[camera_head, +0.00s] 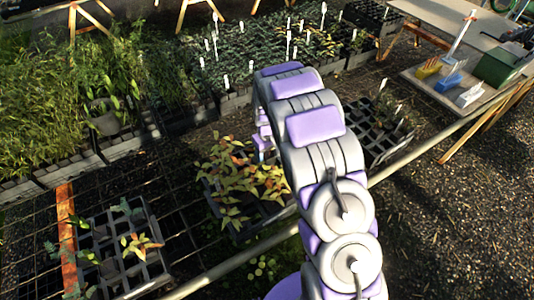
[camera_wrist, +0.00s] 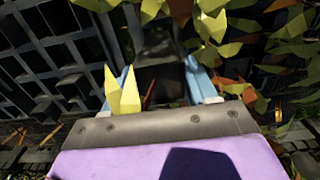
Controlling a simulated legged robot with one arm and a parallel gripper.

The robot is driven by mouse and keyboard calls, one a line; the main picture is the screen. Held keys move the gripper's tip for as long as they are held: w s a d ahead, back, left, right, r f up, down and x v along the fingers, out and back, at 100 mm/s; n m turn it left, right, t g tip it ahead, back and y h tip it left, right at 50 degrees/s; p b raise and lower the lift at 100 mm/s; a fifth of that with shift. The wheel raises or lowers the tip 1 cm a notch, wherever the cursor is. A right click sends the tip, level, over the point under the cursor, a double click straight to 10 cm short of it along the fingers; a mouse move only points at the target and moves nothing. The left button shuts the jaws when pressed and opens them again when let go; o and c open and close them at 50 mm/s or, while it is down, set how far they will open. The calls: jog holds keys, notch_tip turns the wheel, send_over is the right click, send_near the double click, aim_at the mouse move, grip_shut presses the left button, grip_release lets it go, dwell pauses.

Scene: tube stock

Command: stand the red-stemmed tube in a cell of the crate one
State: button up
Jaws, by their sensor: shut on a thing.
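My gripper (camera_wrist: 160,78) is shut on a dark square tube (camera_wrist: 158,50), held between its two light blue fingers. A thin red stem (camera_wrist: 150,95) and yellow-green leaves (camera_wrist: 120,92) show at the tube's near side. In the head view my gripper (camera_head: 263,148) is mostly hidden behind my arm, beside the middle crate's leafy plants. A black crate with open cells (camera_wrist: 62,55) lies to the left of the tube in the wrist view. Crates with open cells stand at the lower left (camera_head: 150,215) and at the right (camera_head: 372,150); I cannot tell which is crate one.
Red-and-yellow leafy plants (camera_head: 240,175) fill the middle crate, close to my gripper. A pale rail (camera_head: 425,150) runs along the near edge of the mesh bench. A table (camera_head: 470,35) with small blocks and a green box (camera_head: 500,65) stands at the upper right.

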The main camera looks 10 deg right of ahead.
jog(key=shift+a, duration=0.3)
jog(key=shift+d, duration=0.15)
jog(key=shift+d, duration=0.25)
jog(key=shift+f, duration=0.25)
dwell(0.4)
jog(key=shift+f, duration=4.45)
jog(key=shift+f, duration=0.2)
jog(key=o, duration=1.4)
jog(key=shift+o, duration=0.9)
jog(key=shift+d, duration=0.1)
jog(key=shift+f, duration=0.1)
